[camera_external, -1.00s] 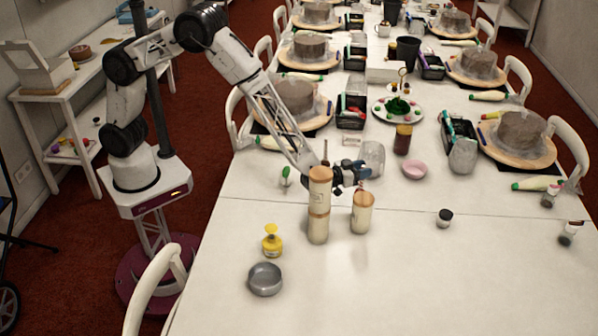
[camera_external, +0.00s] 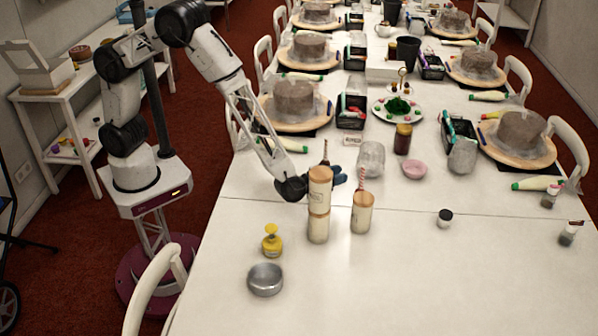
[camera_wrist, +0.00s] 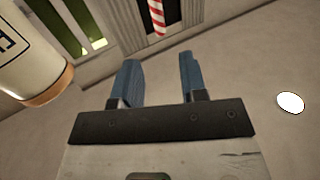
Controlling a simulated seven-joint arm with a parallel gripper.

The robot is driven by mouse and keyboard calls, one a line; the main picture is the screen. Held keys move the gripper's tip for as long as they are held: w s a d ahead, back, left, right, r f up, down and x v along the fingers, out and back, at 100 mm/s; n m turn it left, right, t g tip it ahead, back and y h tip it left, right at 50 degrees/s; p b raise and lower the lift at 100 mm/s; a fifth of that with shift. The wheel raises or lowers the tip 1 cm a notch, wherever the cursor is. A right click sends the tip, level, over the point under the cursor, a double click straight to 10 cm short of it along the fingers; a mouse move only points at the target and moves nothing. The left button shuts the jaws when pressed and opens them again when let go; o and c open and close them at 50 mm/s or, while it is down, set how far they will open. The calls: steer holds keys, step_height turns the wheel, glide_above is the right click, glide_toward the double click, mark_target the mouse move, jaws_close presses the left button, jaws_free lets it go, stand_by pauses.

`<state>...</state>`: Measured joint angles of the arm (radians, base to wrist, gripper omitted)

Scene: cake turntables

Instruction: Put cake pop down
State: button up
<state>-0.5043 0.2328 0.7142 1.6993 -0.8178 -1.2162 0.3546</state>
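A red-and-white striped stick (camera_external: 361,185), which may be the cake pop's stick, stands upright in the short cream canister (camera_external: 361,215). No pop head is clear. The stick (camera_wrist: 157,14) also shows at the top of the wrist view, beyond the fingertips. My gripper (camera_wrist: 160,72) is open, with nothing between its two blue fingers. In the external view, my gripper (camera_external: 337,177) is partly hidden behind the tall cream canister stack (camera_external: 319,218), left of the striped stick and apart from it.
The tall canister (camera_wrist: 25,55) is close on the left in the wrist view. A thin brown stick (camera_external: 326,150) rises behind it. A glass jar (camera_external: 371,160) stands behind.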

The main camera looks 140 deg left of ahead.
steer(key=shift+v, duration=1.25)
steer(key=shift+w+d+r, duration=0.1)
steer(key=s+d+r+m+t+h, duration=0.1)
steer(key=s+d+r+m+h, duration=0.3)
steer(key=d, duration=0.7)
steer(key=w+d+r+m+t+h, duration=0.1)
steer(key=d+r+m+t+h, duration=0.15)
steer(key=d+r+h, duration=0.6)
steer(key=s+d+r+m+t+h, duration=0.1)
steer(key=s+d+r+m+h, duration=0.2)
steer(key=d, duration=1)
steer(key=s+d+r+m+g+h, duration=0.1)
steer(key=s+d+r+m+g, duration=0.15)
steer(key=s+d, duration=0.4)
steer(key=s+d+r+m+g+h, duration=0.1)
steer(key=s+d+r, duration=0.3)
steer(key=s+d, duration=0.25)
steer(key=s+d+r+g, duration=0.1)
steer(key=s+d+g, duration=0.1)
steer(key=s, duration=0.7)
steer(key=s+d+r+m+g, duration=0.1)
steer(key=s+d+r+g, duration=0.1)
steer(key=s, duration=0.8)
steer(key=shift+s+r+m, duration=0.15)
steer(key=shift+s+m, duration=0.05)
steer(key=shift+m, duration=0.1)
